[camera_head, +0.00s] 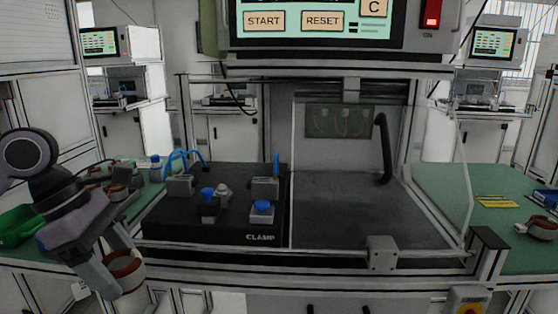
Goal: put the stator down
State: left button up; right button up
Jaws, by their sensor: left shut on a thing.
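My left gripper (112,264) comes in from the left and is shut on a stator (127,277), a reddish-brown ring with a pale band. The held stator hangs in front of the left green bench, left of the black clamp fixture (262,238) and apart from it. The gripper's fingers hide part of the ring. The clamp fixture carries blue-topped clamp parts and blue hoses. My right gripper is not in view.
A green bin (18,226) and several small parts lie on the left bench (150,190). Another stator (541,229) lies on the right bench (437,180). The grey test bay floor (345,205) is clear. A metal frame rail (320,254) runs along the front.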

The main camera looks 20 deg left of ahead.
pick_arm(q)
jog(key=w+d+f+m+g+y, duration=0.3)
jog(key=d+f+m, duration=0.7)
jog(key=m, duration=1.2)
jog(key=w+d+g, duration=0.2)
jog(key=d+g, duration=0.1)
jog(key=shift+w+f+y, duration=0.4)
jog(key=shift+m, duration=0.4)
notch_tip(320, 180, up, 9)
jog(key=p, duration=1.1)
jog(key=shift+d+f, duration=0.15)
jog(key=shift+c, duration=0.9)
jog(key=shift+r+p, duration=0.5)
jog(key=shift+p, duration=0.25)
jog(key=shift+w, duration=0.1)
jog(key=shift+a, duration=0.2)
